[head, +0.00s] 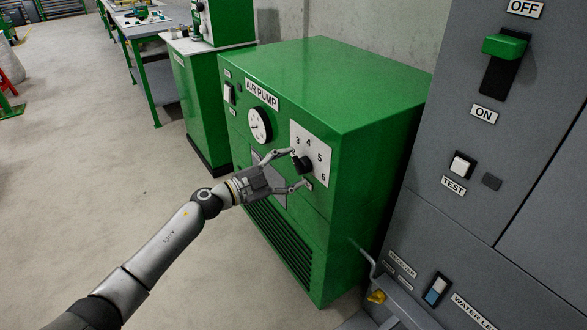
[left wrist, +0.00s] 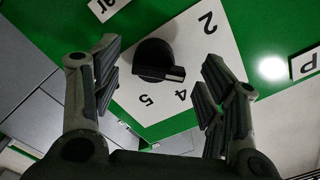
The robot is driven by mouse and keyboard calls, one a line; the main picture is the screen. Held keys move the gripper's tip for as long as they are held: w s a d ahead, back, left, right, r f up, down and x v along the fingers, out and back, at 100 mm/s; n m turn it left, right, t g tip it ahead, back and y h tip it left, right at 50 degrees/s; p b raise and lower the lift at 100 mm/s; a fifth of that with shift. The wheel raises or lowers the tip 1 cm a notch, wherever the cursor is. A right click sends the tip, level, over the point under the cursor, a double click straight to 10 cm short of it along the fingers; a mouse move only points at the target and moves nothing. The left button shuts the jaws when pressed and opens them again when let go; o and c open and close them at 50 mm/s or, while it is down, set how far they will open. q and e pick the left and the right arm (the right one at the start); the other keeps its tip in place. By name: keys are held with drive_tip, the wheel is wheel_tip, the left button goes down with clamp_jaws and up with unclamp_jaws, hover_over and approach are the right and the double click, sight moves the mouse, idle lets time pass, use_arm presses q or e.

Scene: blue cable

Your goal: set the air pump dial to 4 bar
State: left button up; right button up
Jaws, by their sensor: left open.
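The black dial knob (head: 303,164) sits on a white number plate (head: 322,160) on the front of the green air pump (head: 345,85). My left gripper (head: 299,168) is open in front of it, its fingers spread to either side. In the left wrist view the knob (left wrist: 155,60) shows between the open fingers (left wrist: 160,62), with a gap on both sides. Its white mark points to the right and slightly down, on the side of the 3 and 4; I cannot tell the exact setting. The 2, 4 and 5 show there; a finger hides the 3.
A round gauge (head: 259,124) and a white switch (head: 229,93) are on the pump's front. A grey cabinet (head: 480,190) with a green lever (head: 505,46) stands close on the right. The floor (head: 110,150) on the left is clear.

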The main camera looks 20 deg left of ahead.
use_arm(q)
drive_tip(key=shift+w+d, duration=0.45)
drive_tip(key=shift+w, duration=0.1)
use_arm(e)
drive_tip(key=shift+w+r, duration=0.2)
drive_tip(key=shift+r, duration=0.1)
use_arm(q)
drive_tip(key=c, duration=1)
